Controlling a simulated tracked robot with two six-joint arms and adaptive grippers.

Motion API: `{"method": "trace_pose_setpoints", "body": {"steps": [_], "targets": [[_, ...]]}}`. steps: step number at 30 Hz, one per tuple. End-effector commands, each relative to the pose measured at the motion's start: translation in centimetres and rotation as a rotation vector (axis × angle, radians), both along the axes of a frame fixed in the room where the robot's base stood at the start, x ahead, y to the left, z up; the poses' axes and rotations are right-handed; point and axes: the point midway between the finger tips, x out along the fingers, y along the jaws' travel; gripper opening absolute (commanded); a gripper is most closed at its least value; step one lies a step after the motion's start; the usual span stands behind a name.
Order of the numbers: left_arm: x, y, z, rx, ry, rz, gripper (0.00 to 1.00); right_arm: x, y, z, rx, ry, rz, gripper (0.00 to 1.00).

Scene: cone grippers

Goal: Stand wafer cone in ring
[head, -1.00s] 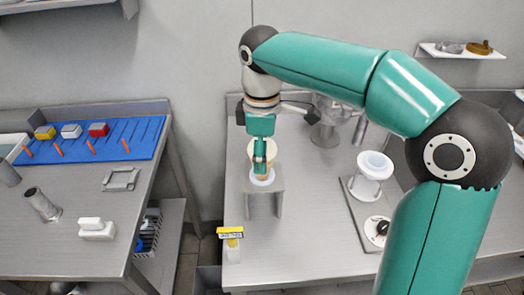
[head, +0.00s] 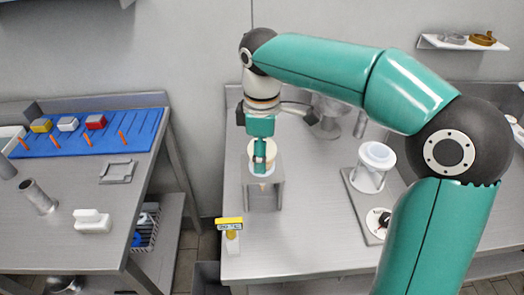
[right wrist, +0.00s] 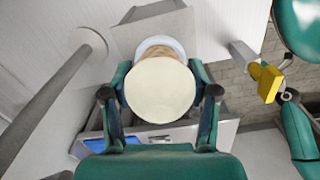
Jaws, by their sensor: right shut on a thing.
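The wafer cone (head: 270,153) is held upright, its wide pale top facing up; the right wrist view looks down on that top (right wrist: 160,90). My right gripper (head: 261,163) is shut on the cone, with a finger on each side of it in the wrist view (right wrist: 160,106). The pale blue-white ring (right wrist: 160,45) sits on a small grey stand (head: 264,196), directly under the cone. The cone's lower end is at the ring, but fingers and cone hide how deep it sits.
A white cup-like holder (head: 372,165) stands on a tray to the right. A separate left table carries a blue mat (head: 90,138) with coloured blocks.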

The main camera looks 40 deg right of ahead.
Motion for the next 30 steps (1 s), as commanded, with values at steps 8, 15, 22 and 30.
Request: {"method": "trace_pose_setpoints", "body": {"steps": [8, 15, 22, 30], "targets": [[0.0, 0.0, -0.1, 0.000, 0.000, 0.000, 0.49, 0.0, 0.0, -0.1, 0.000, 0.000, 0.000, 0.88], [0.0, 0.0, -0.1, 0.000, 0.000, 0.000, 0.49, 0.0, 0.0, -0.1, 0.000, 0.000, 0.000, 0.88], [0.0, 0.0, 0.0, 0.000, 0.000, 0.000, 0.49, 0.1, 0.0, 0.9, 0.000, -0.001, 0.001, 0.88], [0.0, 0.0, 0.0, 0.000, 0.000, 0.000, 0.49, 0.2, 0.0, 4.7, 0.000, -0.004, 0.001, 0.88]]}}
